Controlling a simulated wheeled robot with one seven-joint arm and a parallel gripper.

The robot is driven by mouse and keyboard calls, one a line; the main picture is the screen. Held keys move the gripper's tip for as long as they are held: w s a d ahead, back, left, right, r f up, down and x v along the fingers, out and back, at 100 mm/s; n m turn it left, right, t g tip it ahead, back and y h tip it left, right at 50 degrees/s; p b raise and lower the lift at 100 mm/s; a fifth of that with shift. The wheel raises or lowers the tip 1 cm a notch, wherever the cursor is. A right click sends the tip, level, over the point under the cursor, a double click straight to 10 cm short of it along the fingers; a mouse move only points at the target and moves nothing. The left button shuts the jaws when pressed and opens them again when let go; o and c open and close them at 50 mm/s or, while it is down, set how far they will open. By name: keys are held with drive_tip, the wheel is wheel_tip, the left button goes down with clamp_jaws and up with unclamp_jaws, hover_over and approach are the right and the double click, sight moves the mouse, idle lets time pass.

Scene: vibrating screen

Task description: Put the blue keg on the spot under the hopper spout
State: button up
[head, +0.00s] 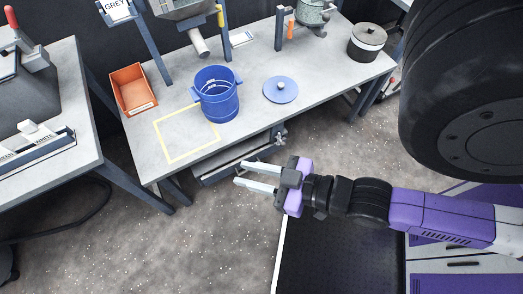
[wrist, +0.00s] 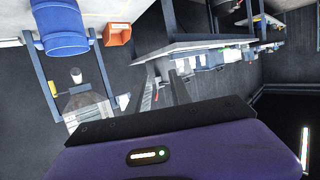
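The blue keg (head: 218,103) stands upright and open-topped on the grey table, with handles at its sides. It also shows at the upper left of the wrist view (wrist: 62,38). The hopper (head: 180,8) is at the table's back, its pale spout (head: 200,42) angled down behind the keg. A yellow square outline (head: 172,162) is marked on the table in front and left of the keg; I cannot tell whether the keg's base overlaps its edge. No mark shows directly below the spout. My gripper (head: 257,177) is open and empty, off the table's front edge, apart from the keg.
A blue round lid (head: 281,90) lies right of the keg. An orange bin (head: 133,90) stands to its left, also in the wrist view (wrist: 117,34). A dark pot (head: 367,42) is at the far right. Blue-grey posts (head: 150,50) rise at the back. Another table (head: 70,100) stands left.

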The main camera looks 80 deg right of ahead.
drive_tip(key=s+a+r+n+y, duration=0.1)
drive_tip(key=s+a+r+y, duration=0.1)
drive_tip(key=s+a+r, duration=0.1)
drive_tip(key=shift+a+r+n, duration=0.2)
drive_tip(key=shift+r+n, duration=0.1)
drive_tip(key=shift+r, duration=0.5)
